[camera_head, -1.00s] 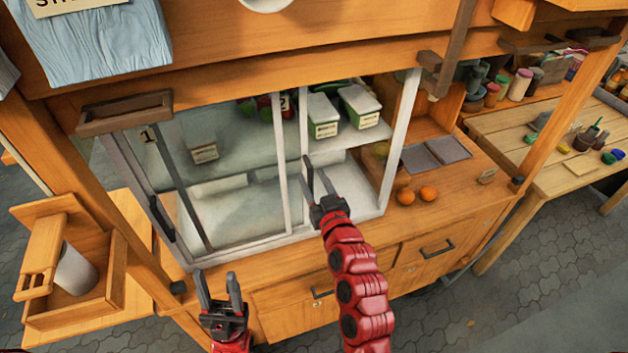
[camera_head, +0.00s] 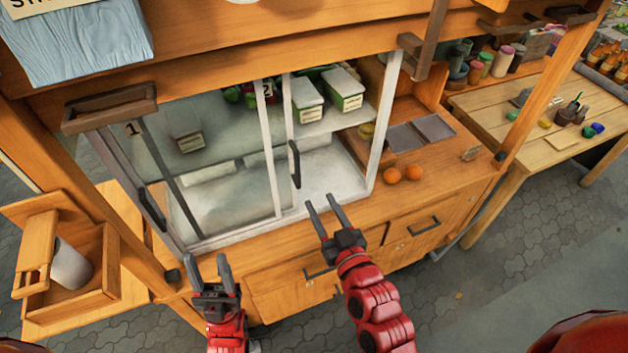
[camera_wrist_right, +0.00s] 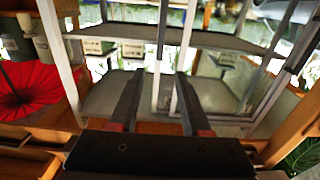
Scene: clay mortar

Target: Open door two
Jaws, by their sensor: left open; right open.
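The glass cabinet has sliding doors in white frames. Door two (camera_head: 267,89), marked with a 2, has a dark upright handle (camera_head: 294,163) on its right frame bar. It overlaps door one (camera_head: 133,129), and the right part of the cabinet front looks uncovered. My right gripper (camera_head: 325,210) is open and empty, in front of the cabinet's lower edge, below and right of the handle, apart from it. Its spread fingers (camera_wrist_right: 157,105) point at the cabinet in the right wrist view. My left gripper (camera_head: 209,272) is open and empty, low in front of the cabinet's left part.
Green-and-white boxes (camera_head: 343,89) stand on the cabinet shelf. Two oranges (camera_head: 402,174) lie on the wooden counter to the right. A wooden box with a white roll (camera_head: 70,264) is at left. A work table (camera_head: 535,130) stands at the right.

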